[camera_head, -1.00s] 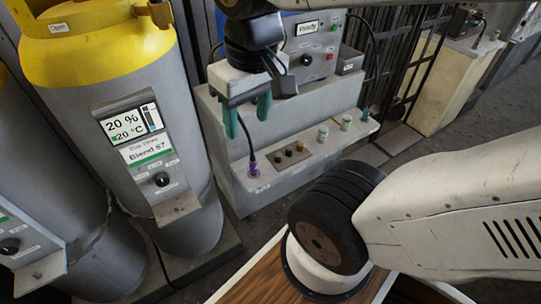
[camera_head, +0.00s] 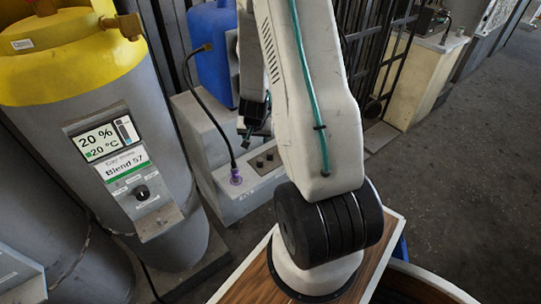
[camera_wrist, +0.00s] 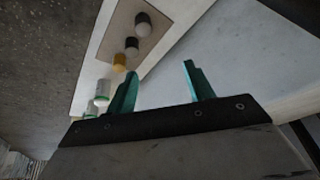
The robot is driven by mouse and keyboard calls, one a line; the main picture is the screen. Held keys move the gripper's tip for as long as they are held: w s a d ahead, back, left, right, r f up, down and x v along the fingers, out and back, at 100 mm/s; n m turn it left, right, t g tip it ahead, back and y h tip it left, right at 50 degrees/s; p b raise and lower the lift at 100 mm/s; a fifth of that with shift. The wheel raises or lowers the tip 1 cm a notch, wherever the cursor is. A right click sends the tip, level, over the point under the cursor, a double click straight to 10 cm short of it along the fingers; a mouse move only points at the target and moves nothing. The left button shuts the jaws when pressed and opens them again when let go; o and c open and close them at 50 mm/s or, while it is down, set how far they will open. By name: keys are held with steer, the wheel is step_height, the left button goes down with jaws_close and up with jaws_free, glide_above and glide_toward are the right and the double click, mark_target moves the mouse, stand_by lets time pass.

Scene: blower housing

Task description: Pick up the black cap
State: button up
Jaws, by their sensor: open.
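In the wrist view, two small dark pieces stand in a row on a brownish plate (camera_wrist: 118,25). One is a black piece with a grey rounded end (camera_wrist: 142,24); the other is a smaller black piece (camera_wrist: 131,46). I cannot tell which is the black cap. An orange piece (camera_wrist: 119,62) stands beside them. My gripper (camera_wrist: 161,72) is open, its green fingers apart with nothing between them. The row lies beyond and left of the fingers.
White pieces with green bands (camera_wrist: 96,102) stand near the left finger. In the head view, a purple plug (camera_head: 236,179) with a black cable stands on the bench. A grey cylinder with a yellow top (camera_head: 75,60) is at left; a blue container (camera_head: 212,55) is behind.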

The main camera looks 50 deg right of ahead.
steer(key=m, duration=0.1)
glide_toward(270, 153)
step_height(270, 153, down, 3)
steer(key=w, duration=0.1)
steer(key=shift+g+h, duration=0.4)
steer(key=x, duration=0.7)
steer(key=shift+w+d, duration=0.15)
steer(key=shift+d, duration=0.1)
steer(key=c, duration=1)
